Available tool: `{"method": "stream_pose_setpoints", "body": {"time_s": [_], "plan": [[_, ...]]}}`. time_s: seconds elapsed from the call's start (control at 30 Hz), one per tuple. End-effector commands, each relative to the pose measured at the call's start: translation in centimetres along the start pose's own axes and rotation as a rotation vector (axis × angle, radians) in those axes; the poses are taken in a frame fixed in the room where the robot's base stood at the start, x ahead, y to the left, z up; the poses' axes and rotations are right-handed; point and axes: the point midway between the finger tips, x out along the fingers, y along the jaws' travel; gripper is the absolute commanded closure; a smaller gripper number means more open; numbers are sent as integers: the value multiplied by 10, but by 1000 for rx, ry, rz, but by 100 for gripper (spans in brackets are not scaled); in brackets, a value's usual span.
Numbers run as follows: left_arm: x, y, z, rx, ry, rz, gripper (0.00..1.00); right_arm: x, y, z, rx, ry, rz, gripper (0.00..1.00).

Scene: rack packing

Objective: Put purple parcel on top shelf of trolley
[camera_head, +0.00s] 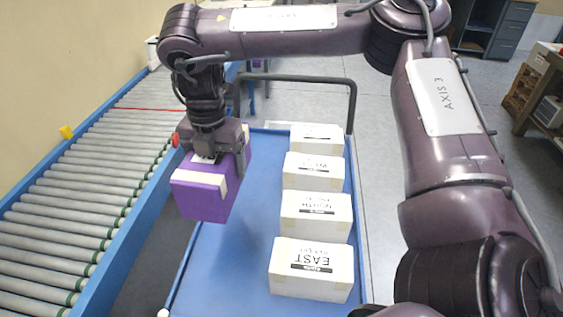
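The purple parcel (200,199) is a box with a pale label, held above the left side of the trolley's blue top shelf (225,275). My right gripper (217,165), on the arm that comes in from the right, is shut on the parcel from above. The parcel looks slightly tilted and raised; its underside is hidden, so I cannot tell the exact gap to the shelf. My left gripper does not show.
Several white boxes stand in a row along the shelf's right side, the nearest marked EAST (312,268). The shelf's left half is bare. A roller conveyor (75,205) runs along the left. The trolley's grey handle (300,79) rises at the far end.

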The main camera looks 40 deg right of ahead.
Motion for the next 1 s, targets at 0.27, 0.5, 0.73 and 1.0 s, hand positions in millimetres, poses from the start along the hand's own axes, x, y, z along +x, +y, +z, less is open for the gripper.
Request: {"method": "stream_pose_setpoints", "body": {"time_s": [0.27, 0.5, 0.73, 1.0], "plan": [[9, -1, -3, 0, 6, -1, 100, 37, -4, 3, -56, 6, -6, 58], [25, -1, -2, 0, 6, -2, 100, 100, -4, 3, -53, 6, -5, 58], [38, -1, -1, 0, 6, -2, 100, 150, -4, 3, -52, 3, -4, 58], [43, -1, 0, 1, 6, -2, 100, 168, -3, 4, -53, 1, -1, 58]]}}
